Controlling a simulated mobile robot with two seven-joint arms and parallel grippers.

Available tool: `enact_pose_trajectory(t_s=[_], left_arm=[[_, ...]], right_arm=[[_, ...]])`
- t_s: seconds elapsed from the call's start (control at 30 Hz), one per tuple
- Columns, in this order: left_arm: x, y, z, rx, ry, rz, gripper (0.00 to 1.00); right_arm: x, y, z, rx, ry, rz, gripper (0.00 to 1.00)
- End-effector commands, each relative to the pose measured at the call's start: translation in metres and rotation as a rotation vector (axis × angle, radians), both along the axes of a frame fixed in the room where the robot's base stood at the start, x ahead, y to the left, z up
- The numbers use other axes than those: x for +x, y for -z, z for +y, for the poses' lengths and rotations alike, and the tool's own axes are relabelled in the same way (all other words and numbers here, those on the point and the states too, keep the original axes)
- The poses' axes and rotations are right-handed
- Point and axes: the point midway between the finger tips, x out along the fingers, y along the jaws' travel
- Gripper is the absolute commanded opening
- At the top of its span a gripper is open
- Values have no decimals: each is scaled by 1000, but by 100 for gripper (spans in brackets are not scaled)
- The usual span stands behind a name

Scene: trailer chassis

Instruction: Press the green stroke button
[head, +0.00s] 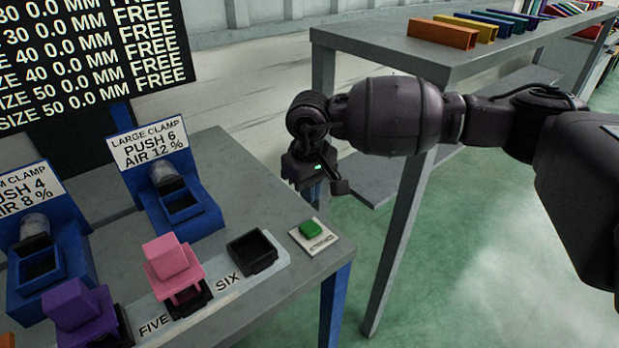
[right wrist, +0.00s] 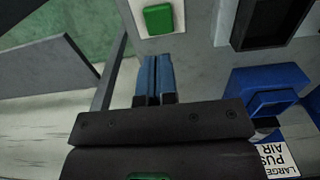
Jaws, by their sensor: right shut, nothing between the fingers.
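The green stroke button (head: 310,228) sits on a small white plate (head: 325,241) at the right corner of the grey table. In the right wrist view the button (right wrist: 158,18) is at the top, just beyond my fingertips. My right gripper (head: 312,195) points down behind the button in the head view, apart from it. Its blue fingers (right wrist: 152,60) are shut together with nothing between them. The height of the fingertips over the table is hard to tell. My left gripper is not in view.
Left of the button is an empty black holder (head: 252,252) marked SIX, then a pink block (head: 172,262) at FIVE and a purple block (head: 80,310). The blue large clamp (head: 180,205) stands behind. A grey shelf (head: 400,50) with coloured pieces is at the back right.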

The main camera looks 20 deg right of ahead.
Motion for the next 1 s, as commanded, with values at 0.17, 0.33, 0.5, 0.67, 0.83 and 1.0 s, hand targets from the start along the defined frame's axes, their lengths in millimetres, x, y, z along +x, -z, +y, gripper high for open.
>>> enact_pose_trajectory(t_s=[0.17, 0.33, 0.5, 0.67, 0.83, 1.0], left_arm=[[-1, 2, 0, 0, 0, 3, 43], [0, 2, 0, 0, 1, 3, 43], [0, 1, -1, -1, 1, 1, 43], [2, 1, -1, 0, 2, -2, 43], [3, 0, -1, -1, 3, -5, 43], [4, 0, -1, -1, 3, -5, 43]], right_arm=[[-1, 34, 0, -1, 1, 4, 0], [-1, 60, 0, -1, 1, 3, 0], [0, 76, 0, 0, 0, 0, 0], [0, 83, 0, -1, 1, 0, 0], [0, 84, 0, -1, 1, 0, 0], [0, 84, 0, -1, 1, 0, 0]])
